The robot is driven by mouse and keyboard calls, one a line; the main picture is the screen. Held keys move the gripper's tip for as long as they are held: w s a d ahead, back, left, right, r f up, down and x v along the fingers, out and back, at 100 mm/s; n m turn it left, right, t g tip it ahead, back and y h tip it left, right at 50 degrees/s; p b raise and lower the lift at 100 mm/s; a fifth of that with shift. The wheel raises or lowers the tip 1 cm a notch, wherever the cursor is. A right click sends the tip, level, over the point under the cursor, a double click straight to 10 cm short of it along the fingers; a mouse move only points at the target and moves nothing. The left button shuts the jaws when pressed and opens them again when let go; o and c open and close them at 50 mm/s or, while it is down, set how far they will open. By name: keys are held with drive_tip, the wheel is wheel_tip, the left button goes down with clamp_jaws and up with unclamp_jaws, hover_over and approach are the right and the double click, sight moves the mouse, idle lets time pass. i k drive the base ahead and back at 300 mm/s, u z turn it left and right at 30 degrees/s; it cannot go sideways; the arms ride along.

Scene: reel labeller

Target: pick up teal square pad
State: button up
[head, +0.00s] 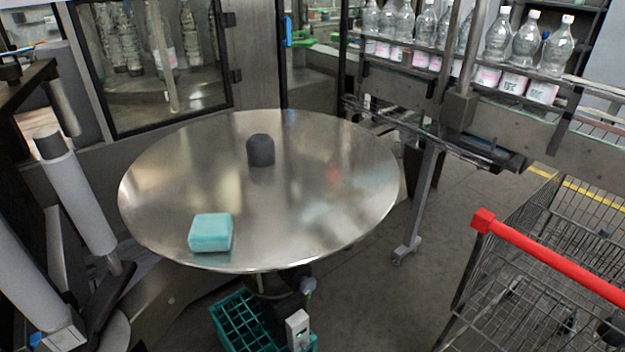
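The teal square pad (210,233) lies flat on the round metal table (330,190), close to its front-left edge. It is a thick block with a lighter top face and stands clear of other objects. All of its top and its front side show. My gripper is not in view.
A dark rounded knob (260,150) rises from the table's middle. A conveyor with bottles (525,42) runs at the upper right. A shopping cart with a red handle (550,257) stands at the right, and a green crate (240,322) sits below the table. Grey rollers (78,190) stand at left.

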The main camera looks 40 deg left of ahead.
sight(213, 232)
drive_tip(key=u, duration=2.55)
